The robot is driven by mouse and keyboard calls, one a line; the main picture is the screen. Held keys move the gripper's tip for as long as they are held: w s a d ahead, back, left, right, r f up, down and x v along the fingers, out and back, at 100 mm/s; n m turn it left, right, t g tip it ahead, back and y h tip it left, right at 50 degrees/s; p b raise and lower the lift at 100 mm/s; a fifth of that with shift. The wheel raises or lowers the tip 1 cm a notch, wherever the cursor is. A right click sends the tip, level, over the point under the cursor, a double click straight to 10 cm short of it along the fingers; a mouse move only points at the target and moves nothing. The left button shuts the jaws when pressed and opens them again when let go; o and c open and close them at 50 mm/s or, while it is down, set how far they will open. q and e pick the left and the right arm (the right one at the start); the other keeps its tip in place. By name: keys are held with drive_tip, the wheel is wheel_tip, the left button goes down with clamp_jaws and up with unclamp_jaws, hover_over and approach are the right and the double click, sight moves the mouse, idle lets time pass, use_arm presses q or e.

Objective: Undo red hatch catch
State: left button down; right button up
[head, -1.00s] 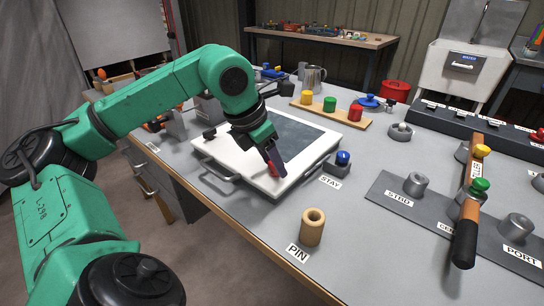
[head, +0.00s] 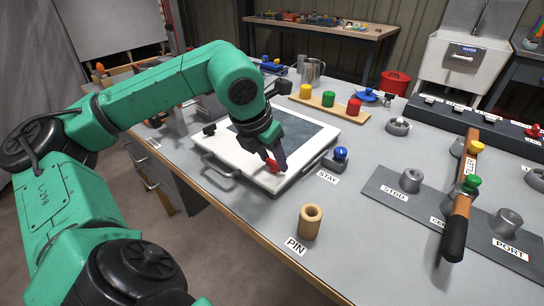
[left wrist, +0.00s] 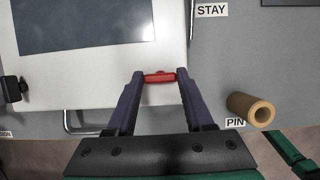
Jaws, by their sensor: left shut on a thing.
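The hatch (head: 232,155) is a white panel with a dark window and a metal handle (head: 220,167) at its front left edge. The red catch (head: 272,165) sits near the hatch's front right corner. In the left wrist view the red catch (left wrist: 160,77) lies crosswise between the two fingertips. My left gripper (head: 275,160) reaches down from above and is shut on the red catch; its fingers hide part of it. My left gripper (left wrist: 160,79) also shows in the left wrist view, with a finger touching each end of the catch. My right gripper is not in view.
A blue-topped stay post (head: 340,155) stands right of the hatch. A tan pin cylinder (head: 310,222) stands near the front edge. A long lever with a black grip (head: 455,238) lies over the grey plate at right. Bare bench lies between them.

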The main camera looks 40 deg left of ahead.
use_arm(q)
drive_tip(key=shift+c, duration=1.4)
unclamp_jaws()
drive_tip(key=p+v, duration=0.3)
drive_tip(key=v, duration=1.1)
drive_tip(key=shift+r, duration=0.3)
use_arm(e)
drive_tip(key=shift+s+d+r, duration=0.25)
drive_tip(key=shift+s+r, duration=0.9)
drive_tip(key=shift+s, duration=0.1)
